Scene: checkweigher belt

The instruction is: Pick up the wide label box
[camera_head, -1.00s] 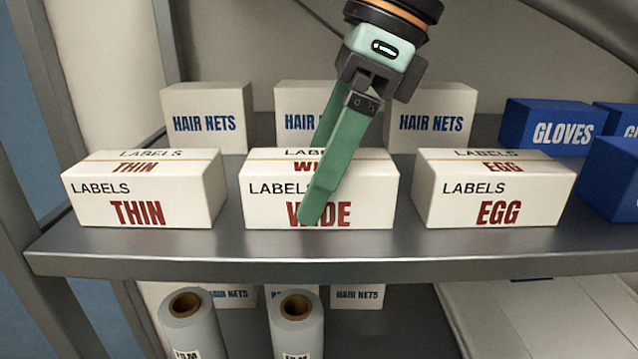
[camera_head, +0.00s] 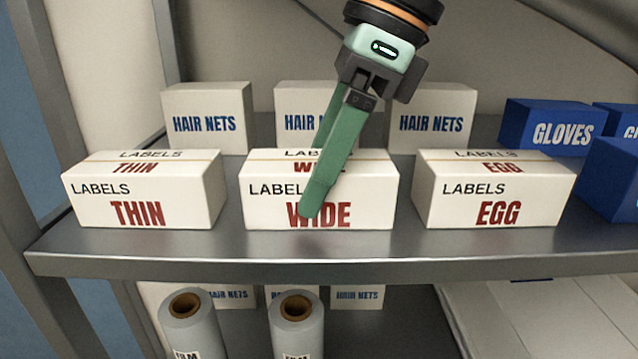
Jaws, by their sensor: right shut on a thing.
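The wide label box (camera_head: 368,197) is white with red "WIDE" lettering and stands in the middle of the steel shelf (camera_head: 330,248). My right gripper (camera_head: 312,183) comes down from above and is shut on this box. One green finger lies across its front face, covering part of the lettering. The other finger goes behind the box, and its tip is hidden. The box appears to rest on the shelf. My left gripper is not in view.
The thin label box (camera_head: 140,195) stands to the left and the egg label box (camera_head: 495,195) to the right, each with a gap. Several hair net boxes (camera_head: 207,118) stand behind. Blue glove boxes (camera_head: 545,128) are at the right. Film rolls (camera_head: 297,325) stand below.

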